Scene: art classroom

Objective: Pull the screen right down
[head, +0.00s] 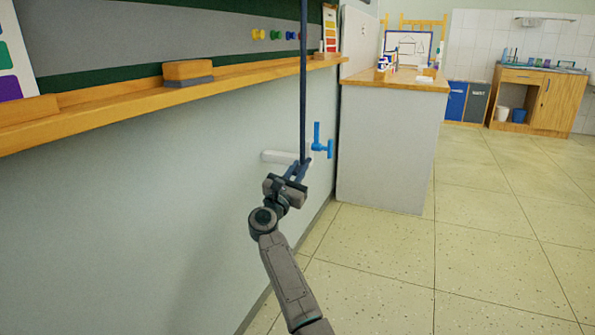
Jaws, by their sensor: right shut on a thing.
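A thin dark blue cord or rod (303,80) hangs straight down from the top edge of the head view, in front of the board. My right gripper (300,170) is shut on its lower end, below the board's ledge and close to the wall. No screen can be made out for certain; whatever the cord hangs from is above the picture. My left gripper is not in view.
A board (165,35) with a wooden ledge (110,100) and an eraser (188,72) runs along the left wall. A white bar (275,157) and a blue fitting (319,140) are behind my gripper. A counter (390,140) stands beyond. The tiled floor (480,240) is clear.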

